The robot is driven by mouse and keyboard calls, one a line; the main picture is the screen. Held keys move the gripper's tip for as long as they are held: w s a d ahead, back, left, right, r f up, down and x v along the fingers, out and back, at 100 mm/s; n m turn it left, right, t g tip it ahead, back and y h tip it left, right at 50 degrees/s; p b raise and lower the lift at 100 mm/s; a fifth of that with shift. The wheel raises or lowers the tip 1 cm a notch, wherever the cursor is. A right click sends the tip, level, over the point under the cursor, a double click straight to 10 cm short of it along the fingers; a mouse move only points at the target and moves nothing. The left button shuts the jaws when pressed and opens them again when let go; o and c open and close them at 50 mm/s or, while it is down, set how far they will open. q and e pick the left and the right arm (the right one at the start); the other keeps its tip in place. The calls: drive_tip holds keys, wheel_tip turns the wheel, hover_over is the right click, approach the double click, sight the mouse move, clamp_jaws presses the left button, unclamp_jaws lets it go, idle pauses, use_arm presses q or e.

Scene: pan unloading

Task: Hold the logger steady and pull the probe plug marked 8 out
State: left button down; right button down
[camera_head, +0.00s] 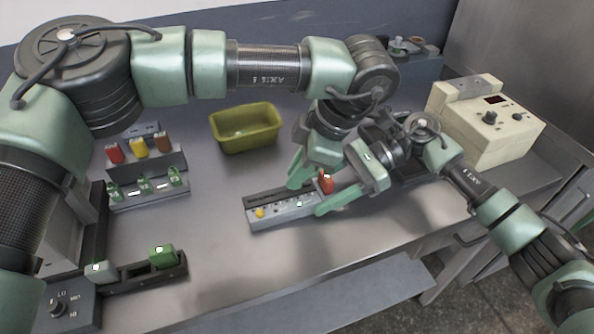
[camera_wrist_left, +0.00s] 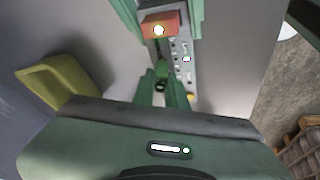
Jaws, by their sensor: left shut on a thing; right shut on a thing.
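The logger (camera_head: 280,211) is a long grey box with a row of sockets on the table; it also shows in the left wrist view (camera_wrist_left: 183,76). A yellow plug (camera_head: 260,213) sits at its left end. A red plug (camera_head: 326,184) is at its right end, and no number is readable on it. My right gripper (camera_head: 325,196) is shut on the red plug; its green fingers flank the plug in the left wrist view. My left gripper (camera_wrist_left: 164,80) is shut on the logger near its back edge, between the yellow and red plugs; the exact contact is partly hidden.
A yellow-green bin (camera_head: 245,130) stands behind the logger. A rack (camera_head: 150,193) with coloured plugs and green clips is at the left. A dark holder (camera_head: 130,275) lies at front left, and a cream instrument box (camera_head: 487,120) at back right.

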use_arm(q)
drive_tip(key=shift+r, duration=0.2)
drive_tip(key=shift+r, duration=1.1)
use_arm(e)
drive_tip(key=shift+c, duration=2.2)
unclamp_jaws()
drive_tip(key=v, duration=1.2)
use_arm(q)
drive_tip(key=shift+s, duration=0.1)
